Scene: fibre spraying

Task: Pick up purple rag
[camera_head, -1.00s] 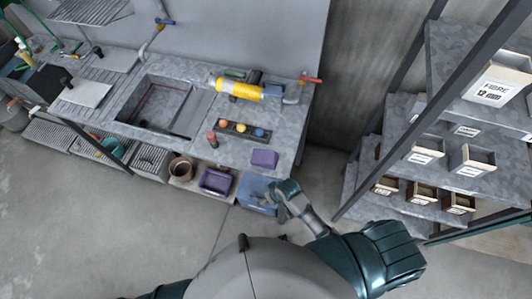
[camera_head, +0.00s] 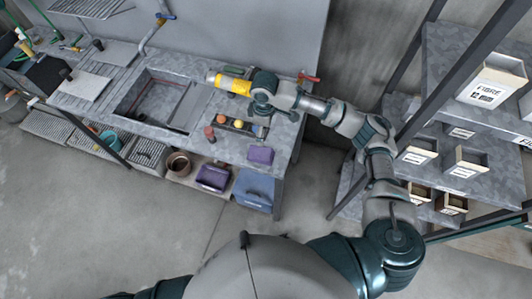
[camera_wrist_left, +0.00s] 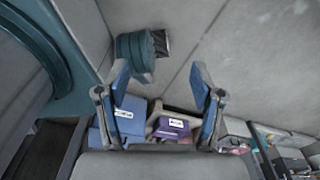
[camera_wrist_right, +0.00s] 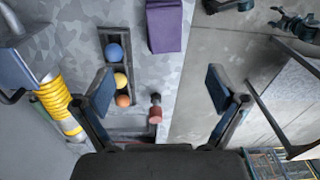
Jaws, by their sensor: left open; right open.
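The purple rag (camera_head: 261,155) lies folded on the right front part of the grey workbench in the head view. It also shows at the top of the right wrist view (camera_wrist_right: 165,26), on the bench near its edge. My right gripper (camera_wrist_right: 154,92) is open and empty above the bench, with the rag apart from its fingers. In the head view the right hand is over the back right of the bench, partly covering the yellow tool. My left gripper (camera_wrist_left: 164,88) is open and empty, facing the floor and the lower bins, and is out of the head view.
A tray with coloured balls (camera_wrist_right: 115,55) and a small red-topped object (camera_wrist_right: 155,110) are near the right gripper. The yellow hose (camera_head: 233,84) lies behind. A sink (camera_head: 158,100) is to the left. A shelf with fibre boxes (camera_head: 487,82) stands right. Purple (camera_head: 212,178) and blue bins (camera_head: 254,188) sit below.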

